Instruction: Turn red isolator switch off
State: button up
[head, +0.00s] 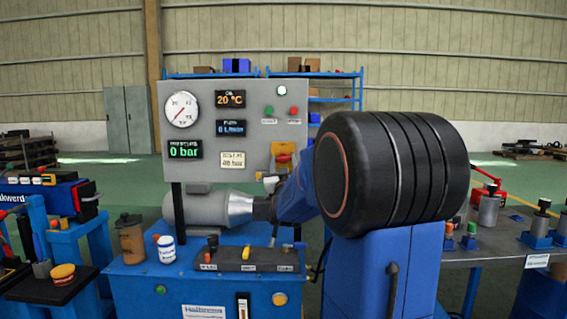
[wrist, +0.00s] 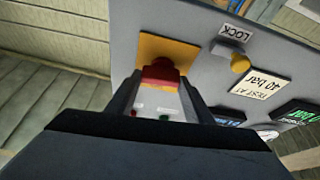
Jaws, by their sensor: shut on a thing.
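The red isolator switch (head: 284,157) sits on a yellow plate (head: 279,146) at the lower right of the grey control panel (head: 232,102). In the wrist view the switch's red handle (wrist: 160,72) stands out from the yellow plate (wrist: 152,48). My gripper (wrist: 160,82) has its two dark fingers on either side of the red handle and is shut on it. The wrist body hides the lower part of that view. In the head view my arm covers most of the gripper, and its fingers cannot be made out clearly.
Green (head: 269,110) and red (head: 294,111) buttons sit above the switch. A motor (head: 209,207) and blue bench (head: 150,280) stand below.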

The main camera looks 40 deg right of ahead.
jog(key=n+y, duration=0.1)
jog(key=n, duration=0.2)
jog(key=n+t+y, duration=0.1)
jog(key=n, duration=0.2)
jog(key=shift+d+r+y, duration=0.1)
jog(key=shift+y, duration=0.3)
jog(key=n+y, duration=0.1)
jog(key=n, duration=0.2)
jog(key=n+y, duration=0.1)
jog(key=n, duration=0.2)
jog(key=shift+t+y, duration=0.3)
jog(key=shift+y, duration=0.1)
jog(key=n+y, duration=0.1)
jog(key=n, duration=0.4)
jog(key=shift+g+y, duration=0.4)
jog(key=shift+n+g+y, duration=0.4)
jog(key=shift+n+g, duration=0.2)
jog(key=shift+n, duration=1.1)
jog(key=o, duration=1)
jog(key=shift+o, duration=0.2)
